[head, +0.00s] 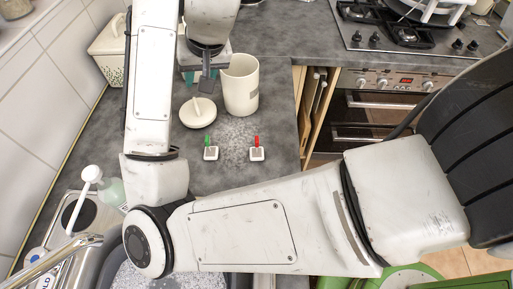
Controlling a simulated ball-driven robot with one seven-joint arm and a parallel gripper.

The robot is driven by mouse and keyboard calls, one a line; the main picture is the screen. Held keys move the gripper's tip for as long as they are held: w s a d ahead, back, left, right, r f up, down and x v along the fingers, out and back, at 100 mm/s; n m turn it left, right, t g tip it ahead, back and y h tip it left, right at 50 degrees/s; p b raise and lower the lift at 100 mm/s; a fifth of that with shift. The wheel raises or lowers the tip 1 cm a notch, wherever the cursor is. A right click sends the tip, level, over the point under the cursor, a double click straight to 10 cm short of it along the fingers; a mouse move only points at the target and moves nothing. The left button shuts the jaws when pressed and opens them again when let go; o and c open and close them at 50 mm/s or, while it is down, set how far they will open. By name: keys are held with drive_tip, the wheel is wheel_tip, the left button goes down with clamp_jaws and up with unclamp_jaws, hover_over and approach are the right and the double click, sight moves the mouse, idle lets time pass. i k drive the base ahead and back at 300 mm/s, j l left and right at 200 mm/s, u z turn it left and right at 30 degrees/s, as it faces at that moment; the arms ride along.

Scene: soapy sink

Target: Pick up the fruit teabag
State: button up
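Two small teabags lie side by side on the dark grey worktop below the middle of the head view. One teabag has a green tag (210,152), the other a red tag (257,152). No lettering is legible, so I cannot tell by print which is the fruit one. My gripper (207,86) hangs at the end of my arm beyond both teabags, near the white canister, and touches neither. Its fingers show small and nearly edge-on, so their opening is unclear.
A white canister (241,86) stands open beside my gripper, with a round knobbed lid (198,113) nearby. A cream container (108,50) stands at the back left. A hob and oven (385,80) are right. The sink tap (60,258) is lower left. Worktop around the teabags is clear.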

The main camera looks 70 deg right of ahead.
sight(256, 153)
drive_tip(key=k+j+z, duration=0.25)
drive_tip(key=k, duration=0.25)
drive_tip(key=k+z, duration=0.3)
drive_tip(key=k, duration=0.2)
